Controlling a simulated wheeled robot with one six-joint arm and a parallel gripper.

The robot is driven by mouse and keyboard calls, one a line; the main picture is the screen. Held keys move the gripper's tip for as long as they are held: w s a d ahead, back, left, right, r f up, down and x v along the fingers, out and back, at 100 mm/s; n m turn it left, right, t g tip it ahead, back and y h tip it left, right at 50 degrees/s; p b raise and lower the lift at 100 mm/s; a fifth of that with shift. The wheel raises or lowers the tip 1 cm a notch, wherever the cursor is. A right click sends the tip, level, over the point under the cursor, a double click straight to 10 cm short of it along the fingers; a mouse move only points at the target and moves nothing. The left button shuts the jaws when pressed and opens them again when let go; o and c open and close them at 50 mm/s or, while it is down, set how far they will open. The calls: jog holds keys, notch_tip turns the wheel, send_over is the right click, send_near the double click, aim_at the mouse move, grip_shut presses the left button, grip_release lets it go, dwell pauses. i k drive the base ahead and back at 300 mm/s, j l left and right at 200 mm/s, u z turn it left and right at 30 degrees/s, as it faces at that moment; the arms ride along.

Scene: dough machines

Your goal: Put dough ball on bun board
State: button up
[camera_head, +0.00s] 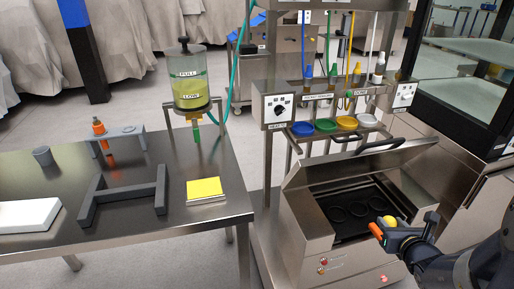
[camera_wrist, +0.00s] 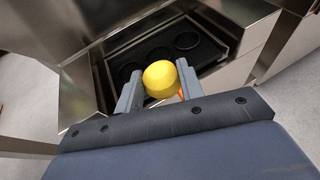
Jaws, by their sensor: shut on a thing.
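A round yellow dough ball (camera_wrist: 160,78) sits between the two grey fingers of my gripper (camera_wrist: 157,88), which is shut on it. In the head view the ball (camera_head: 390,221) shows at the lower right, beside my gripper (camera_head: 403,230), above the front right of an open steel machine. A dark board or tray (camera_head: 346,190) with several round rings lies inside that machine; I cannot tell for certain that it is the bun board. In the wrist view the dark tray (camera_wrist: 150,45) shows beyond the ball, partly hidden by ball and fingers.
The machine's steel lid (camera_head: 350,160) is raised behind the tray. A rack (camera_head: 330,98) with coloured bowls and bottles stands behind it. The steel table (camera_head: 150,225) at left holds a grey frame (camera_head: 125,195), a yellow pad (camera_head: 204,187) and a dispenser (camera_head: 190,80).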

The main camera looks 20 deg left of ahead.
aim_at(27, 211)
jog(key=k+u, duration=0.3)
jog(key=u, duration=0.15)
jog(key=k+j+u, duration=0.2)
jog(key=u, duration=0.25)
jog(key=i+u, duration=0.15)
jog(key=u, duration=1.25)
